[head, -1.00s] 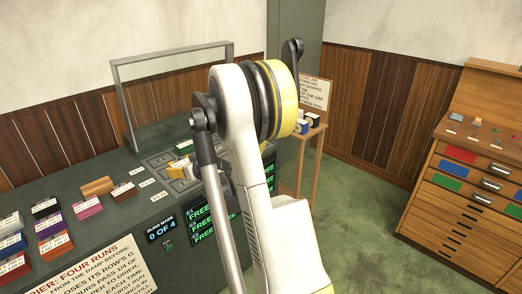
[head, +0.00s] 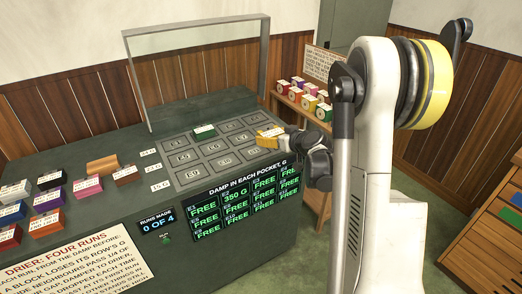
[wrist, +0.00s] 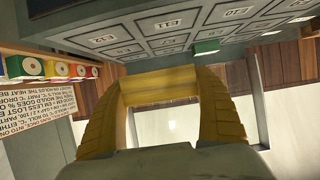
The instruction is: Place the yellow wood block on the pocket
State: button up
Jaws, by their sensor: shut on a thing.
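The yellow wood block (head: 268,138) has a pale label on top in the head view. My gripper (head: 281,138) is shut on it from the right, over the right end of the pocket grid. I cannot tell if the block touches the surface. In the wrist view the yellow block (wrist: 160,86) spans the gap between my two yellow fingers. The grey pocket panel (head: 187,174) has labelled rectangular pockets in rows. A green block (head: 204,130) lies in a back-row pocket; it also shows in the wrist view (wrist: 206,47).
An upright glazed frame (head: 200,70) stands behind the panel. Several coloured blocks (head: 50,180) and an orange-brown block (head: 102,165) lie at the left. A shelf with coloured rolls (head: 300,92) is behind at the right. The display (head: 240,196) reads 350 for one pocket.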

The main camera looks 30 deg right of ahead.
jog(key=w+a+f+b, duration=0.1)
jog(key=w, duration=0.1)
jog(key=w+a+f, duration=0.1)
jog(key=w+f, duration=0.1)
jog(key=w+a+f+b, duration=0.1)
jog(key=w+f, duration=0.1)
jog(key=w, duration=0.1)
jog(key=shift+w+a+b, duration=0.1)
jog(key=shift+b, duration=0.2)
jog(key=shift+f+b, duration=1.1)
jog(key=shift+f, duration=0.8)
jog(key=shift+f, duration=0.1)
jog(key=shift+f, duration=0.1)
jog(key=o, duration=1.3)
